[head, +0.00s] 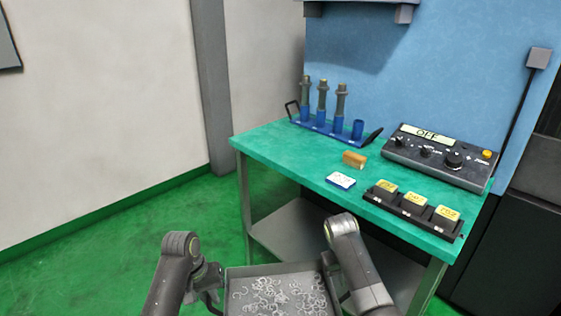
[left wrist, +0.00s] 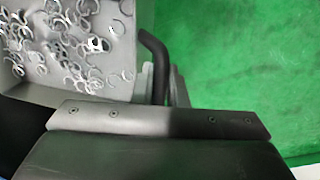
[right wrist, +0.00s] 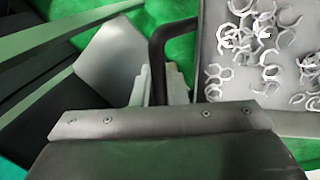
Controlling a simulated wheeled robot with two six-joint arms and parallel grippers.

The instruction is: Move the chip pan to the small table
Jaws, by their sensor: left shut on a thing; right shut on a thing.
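The chip pan (head: 275,269) is a grey rectangular tray of curled metal chips, low in the middle of the head view and cut off by its bottom edge. My left gripper (head: 213,297) is at the pan's left side, shut on a dark bar handle (left wrist: 157,55). My right gripper (head: 338,292) is at its right side, mostly hidden by its arm. The right wrist view shows it shut on the other handle (right wrist: 157,50). The pan looks about level. I cannot tell from these frames which table is the small one.
A green-topped table (head: 275,147) with a lower shelf (head: 290,232) stands ahead. It carries a tool rack (head: 335,133), a brass block (head: 354,159), a white-blue card (head: 341,180), a box tray (head: 413,209) and a control box (head: 440,157). Green floor (head: 85,240) is clear at left.

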